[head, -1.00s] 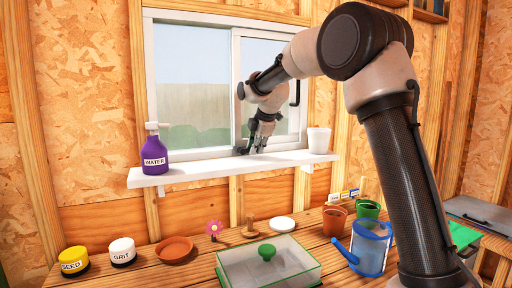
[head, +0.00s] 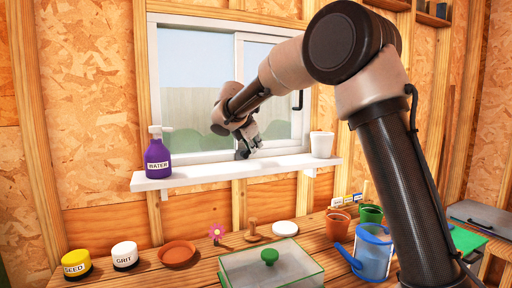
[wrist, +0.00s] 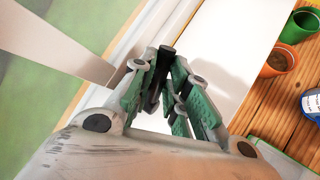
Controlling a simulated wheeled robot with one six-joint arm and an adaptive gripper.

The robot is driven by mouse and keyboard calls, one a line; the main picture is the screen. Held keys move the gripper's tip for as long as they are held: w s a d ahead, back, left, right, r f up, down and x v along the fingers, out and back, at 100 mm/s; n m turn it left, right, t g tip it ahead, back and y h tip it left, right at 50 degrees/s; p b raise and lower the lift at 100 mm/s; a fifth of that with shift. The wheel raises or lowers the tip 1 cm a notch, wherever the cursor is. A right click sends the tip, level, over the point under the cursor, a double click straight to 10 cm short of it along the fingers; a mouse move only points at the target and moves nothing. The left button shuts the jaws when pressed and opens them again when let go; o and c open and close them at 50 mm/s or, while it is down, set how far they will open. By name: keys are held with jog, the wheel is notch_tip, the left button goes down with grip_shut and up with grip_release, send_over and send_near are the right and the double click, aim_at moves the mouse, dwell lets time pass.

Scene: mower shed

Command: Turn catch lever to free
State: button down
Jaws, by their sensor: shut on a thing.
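The catch lever (wrist: 166,54) is a short dark bar at the bottom of the sliding window, just above the white sill. In the wrist view it stands between the green-padded fingers of my gripper (wrist: 161,75), which are shut on it. In the head view my gripper (head: 248,146) is low in front of the window's middle upright (head: 238,75), close to the sill. There the fingers and wrist hide most of the lever, so its exact angle is hard to tell.
The white sill (head: 215,173) holds a purple water bottle (head: 158,155) at left and a white pot (head: 321,144) at right. Below, the wooden bench carries seed and grit jars, a saucer, a green-knobbed box (head: 270,268), pots and a blue jug (head: 372,252).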

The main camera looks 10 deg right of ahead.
jog(key=shift+s+a+r+n+t+h, duration=0.1)
jog(key=shift+a+n+t+h, duration=0.2)
jog(key=shift+h, duration=0.25)
jog(key=shift+s+a+r+n+t+h, duration=0.1)
jog(key=shift+a+n+t+h, duration=0.1)
jog(key=shift+a+h, duration=0.3)
jog(key=shift+a+r+n+t+h, duration=0.1)
jog(key=shift+a+n+t+h, duration=0.4)
jog(key=shift+h, duration=0.55)
jog(key=shift+s+a+f+n+t+h, duration=0.15)
jog(key=shift+a+n+t+h, duration=0.45)
jog(key=shift+h, duration=0.3)
jog(key=shift+s+a+f+n+t+h, duration=0.15)
jog(key=shift+a+n+t+h, duration=0.3)
jog(key=shift+n+t+h, duration=0.35)
jog(key=shift+r, duration=0.1)
jog(key=c, duration=1.7)
grip_release()
jog(key=shift+o, duration=0.2)
jog(key=shift+a, duration=0.1)
